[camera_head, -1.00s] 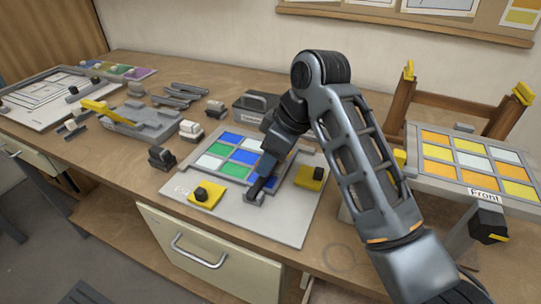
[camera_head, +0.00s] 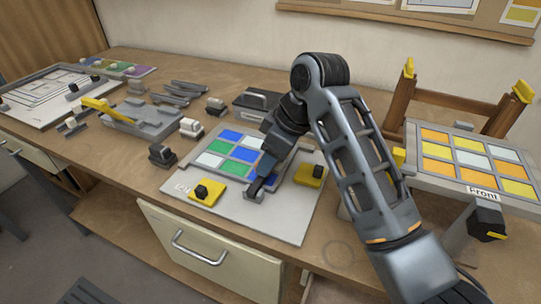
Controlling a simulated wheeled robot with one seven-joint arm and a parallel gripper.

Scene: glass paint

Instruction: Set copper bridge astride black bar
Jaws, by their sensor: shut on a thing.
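My gripper (camera_head: 256,188) points down at the front edge of a panel of blue, green and white glass squares (camera_head: 217,160), on a pale board (camera_head: 278,222). Its fingers are shut on a small piece that the arm and fingers mostly hide. I cannot tell its colour or shape. No copper-coloured bridge can be picked out. I cannot tell which dark part is the black bar. Yellow pads with black blocks stand on the board left (camera_head: 207,193) and right (camera_head: 309,175) of my gripper.
A raised panel of orange, yellow and white squares (camera_head: 470,165) marked "Front" stands at right. A grey fixture with a yellow bar (camera_head: 103,108), small dark-and-white blocks (camera_head: 190,127) and a grey box (camera_head: 255,104) lie left and behind. The board's front right is clear.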

